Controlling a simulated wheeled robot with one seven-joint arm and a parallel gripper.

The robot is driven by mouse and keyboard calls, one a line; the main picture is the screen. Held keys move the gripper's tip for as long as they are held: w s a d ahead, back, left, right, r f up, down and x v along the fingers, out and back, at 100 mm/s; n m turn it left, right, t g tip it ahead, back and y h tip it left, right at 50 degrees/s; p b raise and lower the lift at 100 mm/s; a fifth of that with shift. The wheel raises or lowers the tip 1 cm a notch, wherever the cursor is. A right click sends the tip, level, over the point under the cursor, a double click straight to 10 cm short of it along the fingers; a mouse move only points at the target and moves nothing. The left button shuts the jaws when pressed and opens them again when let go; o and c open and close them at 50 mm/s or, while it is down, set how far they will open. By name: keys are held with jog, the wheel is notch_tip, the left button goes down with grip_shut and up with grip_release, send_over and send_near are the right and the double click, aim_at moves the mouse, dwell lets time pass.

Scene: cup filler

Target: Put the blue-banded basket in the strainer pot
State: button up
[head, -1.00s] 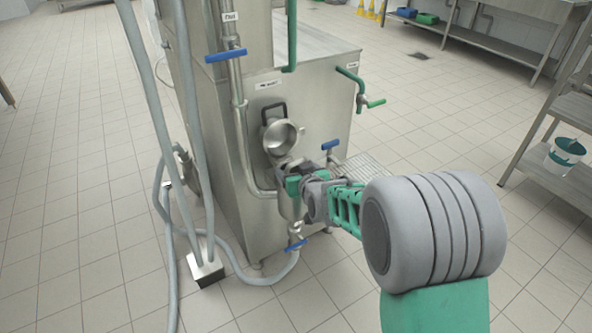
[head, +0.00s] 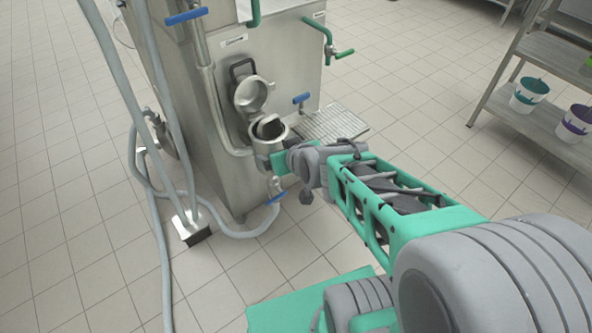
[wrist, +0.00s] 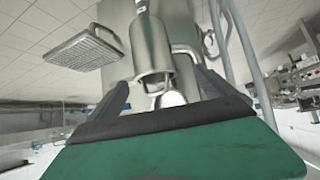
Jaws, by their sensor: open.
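The strainer pot (head: 268,146) is a steel cylinder on the front of the machine, with its round lid (head: 250,95) swung open. Something dark with a pale edge shows inside its mouth, but I cannot tell whether it is the blue-banded basket. My gripper (head: 272,160) is beside the pot at its right, low on its side; its fingertips are partly hidden in the head view. In the wrist view my gripper (wrist: 165,88) is open, its dark fingers on either side of a steel cylinder (wrist: 150,65) and a small white piece (wrist: 172,99). I cannot tell whether they touch.
A drip grate (head: 333,123) juts out right of the pot. Blue-handled valves (head: 301,99) sit close by, one below the pot. Hoses (head: 150,150) run down at the left. A shelf (head: 540,120) at the right holds a teal-marked bucket (head: 527,96) and a purple-marked bucket (head: 574,123).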

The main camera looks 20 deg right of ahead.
jog(key=s+m+g+h, duration=0.1)
jog(key=s+g, duration=0.6)
jog(key=s, duration=0.8)
jog(key=shift+d+r+g, duration=0.2)
jog(key=shift+r+g, duration=0.15)
jog(key=shift+g, duration=0.05)
jog(key=shift+c, duration=0.4)
